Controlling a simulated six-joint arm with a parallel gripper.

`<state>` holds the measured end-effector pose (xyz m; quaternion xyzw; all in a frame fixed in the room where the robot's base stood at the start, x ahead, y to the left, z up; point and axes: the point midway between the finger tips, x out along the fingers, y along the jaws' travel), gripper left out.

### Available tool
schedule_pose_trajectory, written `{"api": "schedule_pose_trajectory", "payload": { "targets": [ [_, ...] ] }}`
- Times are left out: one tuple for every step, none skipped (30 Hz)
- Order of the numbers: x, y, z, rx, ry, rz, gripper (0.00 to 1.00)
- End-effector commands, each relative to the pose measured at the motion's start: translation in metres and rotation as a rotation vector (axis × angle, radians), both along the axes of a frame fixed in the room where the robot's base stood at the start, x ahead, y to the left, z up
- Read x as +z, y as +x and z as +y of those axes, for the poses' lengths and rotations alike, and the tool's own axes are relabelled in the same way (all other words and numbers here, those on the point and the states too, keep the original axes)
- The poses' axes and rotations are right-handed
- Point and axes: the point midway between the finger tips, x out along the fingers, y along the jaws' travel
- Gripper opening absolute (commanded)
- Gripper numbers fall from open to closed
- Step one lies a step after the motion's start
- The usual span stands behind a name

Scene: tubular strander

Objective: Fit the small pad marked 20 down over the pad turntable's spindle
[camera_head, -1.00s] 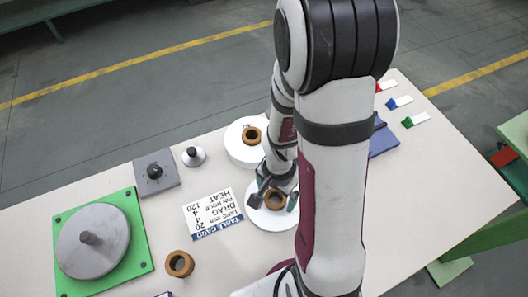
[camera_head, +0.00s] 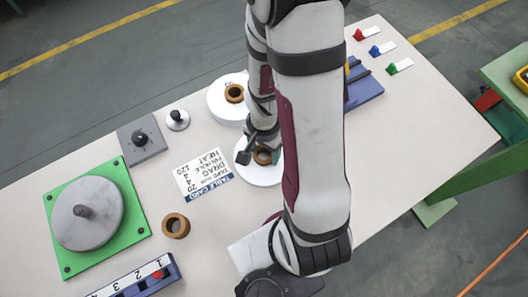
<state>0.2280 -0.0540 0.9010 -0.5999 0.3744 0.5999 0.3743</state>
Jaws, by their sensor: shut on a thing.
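A white round pad (camera_head: 258,176) with a brown ring core (camera_head: 263,156) lies near the middle of the table. My gripper (camera_head: 259,154) is down at this core, its dark fingers on either side, shut on it. My arm hides the pad's right side, and no number on it can be read. A second white pad (camera_head: 216,102) with a brown core lies just behind it. What looks like the pad turntable (camera_head: 108,218) is a grey disc on a green plate at the left, its short spindle (camera_head: 82,211) upright and bare.
A loose brown ring (camera_head: 175,226), a table card (camera_head: 203,176), a grey block with a black knob (camera_head: 142,137) and a small knobbed disc (camera_head: 177,120) lie between pads and turntable. A numbered blue rack (camera_head: 140,283) is at the front. Blue equipment (camera_head: 364,88) stands right of my arm.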

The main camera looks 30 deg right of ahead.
Motion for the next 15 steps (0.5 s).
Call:
{"api": "schedule_pose_trajectory", "payload": {
  "targets": [
    [0.001,0.000,0.000,0.000,0.000,-0.001,0.04],
    [0.003,0.000,0.000,0.000,0.000,-0.001,0.04],
    [0.006,0.001,0.000,0.000,0.000,-0.004,0.04],
    [0.011,0.001,0.000,0.000,-0.001,-0.004,0.04],
    [0.016,0.002,0.000,0.000,-0.001,-0.006,0.04],
    [0.026,0.002,0.000,0.000,-0.002,-0.008,0.04],
    [0.034,0.002,-0.001,0.000,-0.003,-0.010,0.04],
    [0.043,0.003,-0.001,0.000,-0.002,-0.011,0.04],
    [0.055,0.002,0.000,0.000,-0.002,-0.011,0.04],
    [0.063,0.002,-0.001,0.000,-0.002,-0.009,0.04],
    [0.070,0.002,0.000,0.000,-0.002,-0.009,0.04],
    [0.079,0.001,0.000,-0.001,-0.002,-0.008,0.04],
    [0.084,0.002,0.000,0.000,-0.002,-0.007,0.04],
    [0.089,0.002,0.000,0.002,-0.001,-0.006,0.04],
    [0.094,0.004,0.001,0.009,0.000,-0.004,0.04]
  ]
}}
